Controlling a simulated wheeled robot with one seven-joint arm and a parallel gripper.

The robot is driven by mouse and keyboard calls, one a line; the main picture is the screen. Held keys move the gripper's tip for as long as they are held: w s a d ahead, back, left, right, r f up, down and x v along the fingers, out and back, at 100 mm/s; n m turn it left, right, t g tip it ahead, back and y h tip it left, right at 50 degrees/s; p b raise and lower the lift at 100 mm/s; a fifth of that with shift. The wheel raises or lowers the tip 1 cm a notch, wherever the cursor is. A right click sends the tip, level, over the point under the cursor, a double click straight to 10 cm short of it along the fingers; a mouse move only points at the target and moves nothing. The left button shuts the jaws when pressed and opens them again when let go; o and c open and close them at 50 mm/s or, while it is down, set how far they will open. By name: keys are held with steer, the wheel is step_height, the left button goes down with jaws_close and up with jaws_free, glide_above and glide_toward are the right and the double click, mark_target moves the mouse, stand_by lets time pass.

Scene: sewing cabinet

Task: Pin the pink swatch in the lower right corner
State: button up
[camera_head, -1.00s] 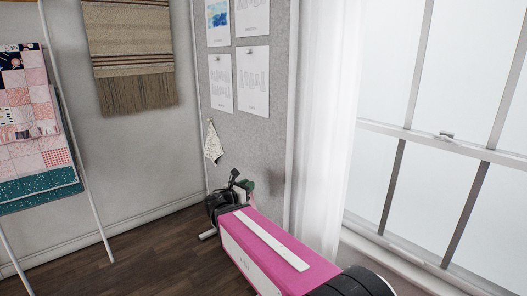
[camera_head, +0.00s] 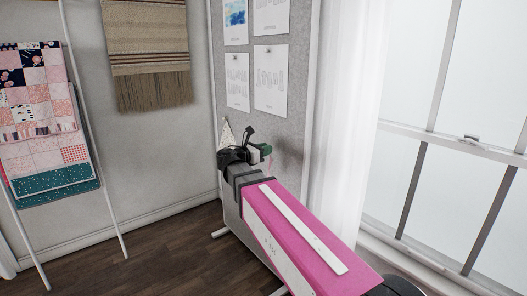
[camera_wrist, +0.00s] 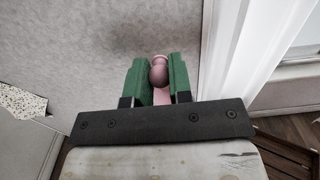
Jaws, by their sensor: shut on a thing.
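My gripper (camera_head: 264,150) is up close to the grey pinboard (camera_head: 292,110), below the white sheets and near the board's right side. In the wrist view its two green fingers (camera_wrist: 158,66) are shut on a small pink round-headed piece (camera_wrist: 158,72), which looks like a pin. A paler pink strip (camera_wrist: 163,97) shows below the head between the fingers; I cannot tell whether it is the swatch or part of the pin. Whether the pink piece touches the board is hidden. No separate pink swatch shows clearly on the board.
A speckled white swatch (camera_head: 226,134) hangs on the board left of my gripper; it also shows in the wrist view (camera_wrist: 20,102). Pinned sheets (camera_head: 270,80) are above. A white curtain (camera_head: 346,110) and window are close on the right. A quilt rack (camera_head: 95,150) stands left.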

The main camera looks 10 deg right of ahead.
mark_target(293, 141)
steer(key=shift+x, duration=6)
steer(key=shift+w+d, duration=0.2)
steer(key=shift+d, duration=0.2)
steer(key=o, duration=0.9)
